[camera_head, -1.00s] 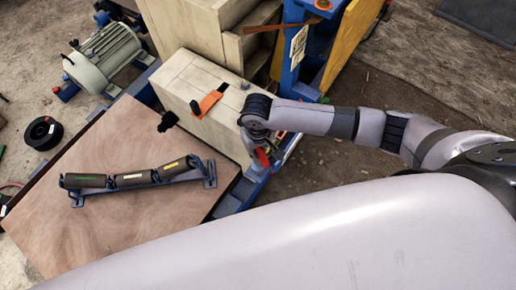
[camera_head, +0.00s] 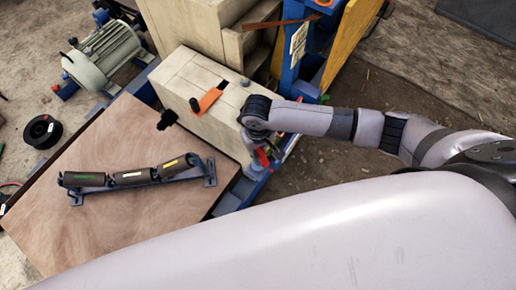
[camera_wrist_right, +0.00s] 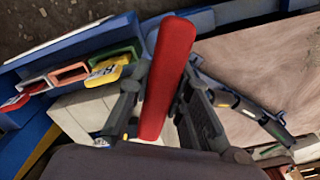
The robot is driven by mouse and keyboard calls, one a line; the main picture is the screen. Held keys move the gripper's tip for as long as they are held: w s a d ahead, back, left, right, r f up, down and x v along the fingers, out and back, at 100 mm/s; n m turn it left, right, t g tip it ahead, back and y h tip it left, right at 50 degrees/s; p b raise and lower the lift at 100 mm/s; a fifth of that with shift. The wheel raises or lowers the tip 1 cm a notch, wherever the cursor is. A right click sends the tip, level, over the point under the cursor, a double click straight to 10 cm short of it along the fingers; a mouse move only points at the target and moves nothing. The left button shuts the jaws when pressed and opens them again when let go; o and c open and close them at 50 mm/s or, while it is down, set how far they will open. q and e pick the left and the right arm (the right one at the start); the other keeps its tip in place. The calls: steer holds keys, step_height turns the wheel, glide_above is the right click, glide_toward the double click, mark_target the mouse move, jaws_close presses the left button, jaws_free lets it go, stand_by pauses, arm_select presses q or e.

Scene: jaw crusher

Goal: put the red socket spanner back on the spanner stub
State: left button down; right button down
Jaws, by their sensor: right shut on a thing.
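The red socket spanner (camera_wrist_right: 168,75) stands out long and smooth between the fingers of my right gripper (camera_wrist_right: 158,112) in the right wrist view. The gripper is shut on it. In the head view my right gripper (camera_head: 260,155) hangs beside the near end of the beige machine body, and only a small red part of the spanner (camera_head: 263,158) shows there. The far end of the spanner is over the blue frame in the wrist view. I cannot make out the spanner stub in either view. My left gripper is not in view.
The beige machine body (camera_head: 190,75) carries an orange lever (camera_head: 208,101). A wooden board (camera_head: 140,225) bears a blue frame with dark rollers (camera_head: 130,178). Coloured square sockets (camera_wrist_right: 70,73) line a blue rail. A motor (camera_head: 103,55) and black spool (camera_head: 42,132) are at left.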

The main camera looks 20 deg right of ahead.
steer(key=shift+f, duration=0.45)
steer(key=c, duration=1.4)
jaws_free()
step_height(320, 180, up, 12)
